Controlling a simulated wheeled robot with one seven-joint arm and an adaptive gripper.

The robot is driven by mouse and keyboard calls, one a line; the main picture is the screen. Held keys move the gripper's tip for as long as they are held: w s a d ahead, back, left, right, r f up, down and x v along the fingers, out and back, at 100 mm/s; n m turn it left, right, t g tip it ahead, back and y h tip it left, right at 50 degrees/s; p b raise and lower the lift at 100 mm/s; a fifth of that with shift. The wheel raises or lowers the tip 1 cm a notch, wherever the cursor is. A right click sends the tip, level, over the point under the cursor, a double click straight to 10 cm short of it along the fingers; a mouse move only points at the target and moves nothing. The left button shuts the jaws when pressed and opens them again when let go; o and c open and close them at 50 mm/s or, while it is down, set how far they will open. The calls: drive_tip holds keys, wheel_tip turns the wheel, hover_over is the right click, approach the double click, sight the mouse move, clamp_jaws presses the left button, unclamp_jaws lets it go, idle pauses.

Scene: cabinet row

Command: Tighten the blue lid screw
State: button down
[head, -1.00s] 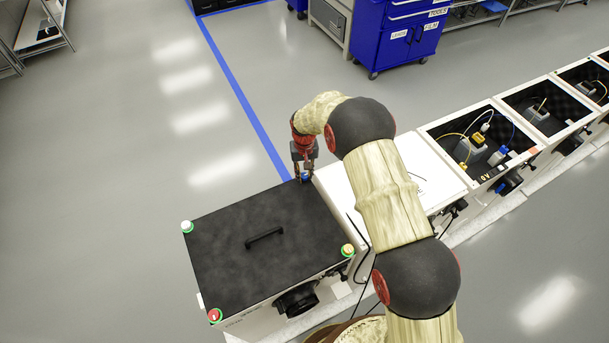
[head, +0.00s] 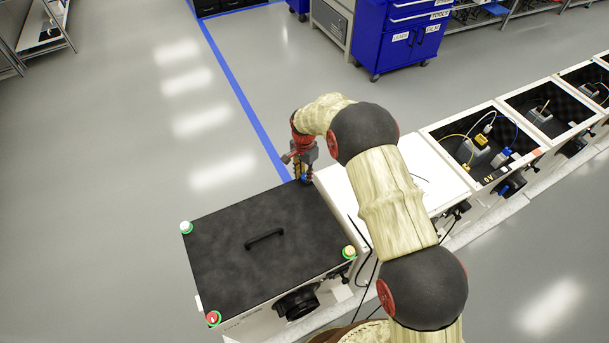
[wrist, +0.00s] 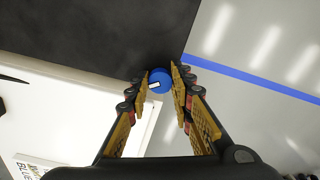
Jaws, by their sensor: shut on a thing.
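The blue lid screw (wrist: 160,79) sits at a corner of the black lid (wrist: 90,35), with a white mark on its top. My gripper (wrist: 160,80) has its two yellow-padded fingers on either side of the screw and is shut on it. In the head view my gripper (head: 303,177) is at the far right corner of the black lid (head: 230,240), and the screw is mostly hidden by the fingers.
A black handle (head: 265,239) stands up mid-lid. A white-topped box (head: 345,190) adjoins on the right, with open boxes (head: 480,145) beyond it. Cables hang between the boxes. Open floor lies behind and left, with a blue tool cabinet (head: 400,35) far back.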

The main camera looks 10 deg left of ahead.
sight(304, 176)
drive_tip(key=m, duration=0.6)
drive_tip(key=shift+w+a+m, duration=0.1)
drive_tip(key=shift+m, duration=0.2)
drive_tip(key=shift+b, duration=0.3)
drive_tip(key=c, duration=1.7)
unclamp_jaws()
drive_tip(key=shift+o, duration=0.8)
drive_tip(key=shift+r, duration=0.1)
wheel_tip(304, 176, up, 12)
